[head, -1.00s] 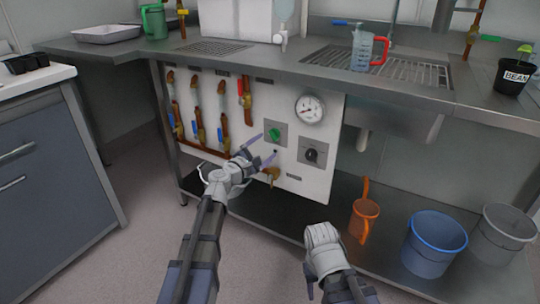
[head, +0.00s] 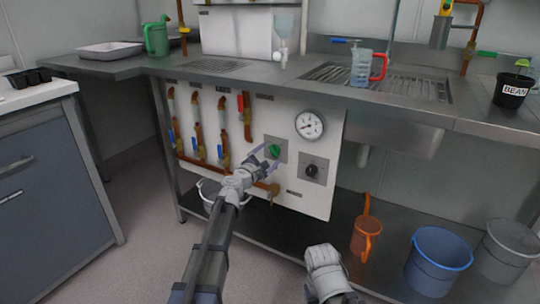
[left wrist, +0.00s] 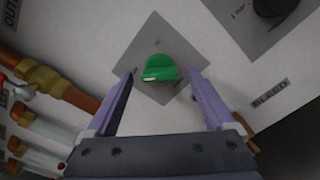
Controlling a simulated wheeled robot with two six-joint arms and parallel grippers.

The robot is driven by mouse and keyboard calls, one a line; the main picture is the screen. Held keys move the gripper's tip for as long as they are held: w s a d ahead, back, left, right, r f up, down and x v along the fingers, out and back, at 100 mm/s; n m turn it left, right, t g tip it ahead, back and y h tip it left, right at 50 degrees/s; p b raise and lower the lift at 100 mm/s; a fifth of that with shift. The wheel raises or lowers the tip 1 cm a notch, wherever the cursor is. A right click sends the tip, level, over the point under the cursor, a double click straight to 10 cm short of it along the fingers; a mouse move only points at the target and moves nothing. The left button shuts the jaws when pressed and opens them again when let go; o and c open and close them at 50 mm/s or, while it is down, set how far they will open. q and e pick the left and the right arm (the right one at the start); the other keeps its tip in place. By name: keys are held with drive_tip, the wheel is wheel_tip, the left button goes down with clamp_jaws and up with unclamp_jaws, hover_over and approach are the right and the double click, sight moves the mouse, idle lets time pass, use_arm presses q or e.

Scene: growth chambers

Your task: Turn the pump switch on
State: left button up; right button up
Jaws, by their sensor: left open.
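A green knob (head: 274,150) sits on a grey square plate on the white panel (head: 240,185) under the counter. It also shows in the left wrist view (left wrist: 160,68), between my purple fingertips. A black knob (head: 311,171) is on a second grey plate to the lower right. I cannot read which one is labelled as the pump switch. My left gripper (head: 265,159) is open, its fingers pointing at the panel on either side of the green knob; contact cannot be made out. My right arm's end (head: 323,262) is low at the bottom of the view, its fingers not clear.
Pipes with blue and red valve handles (head: 245,115) run left of the knobs, and a round gauge (head: 309,125) is above the black knob. An orange watering can (head: 366,235) and a blue bucket (head: 438,260) stand on the lower shelf.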

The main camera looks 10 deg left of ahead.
use_arm(q)
drive_tip(key=shift+w+d, duration=0.1)
drive_tip(key=shift+w, duration=0.2)
drive_tip(key=shift+c, duration=0.3)
drive_tip(key=c, duration=1.3)
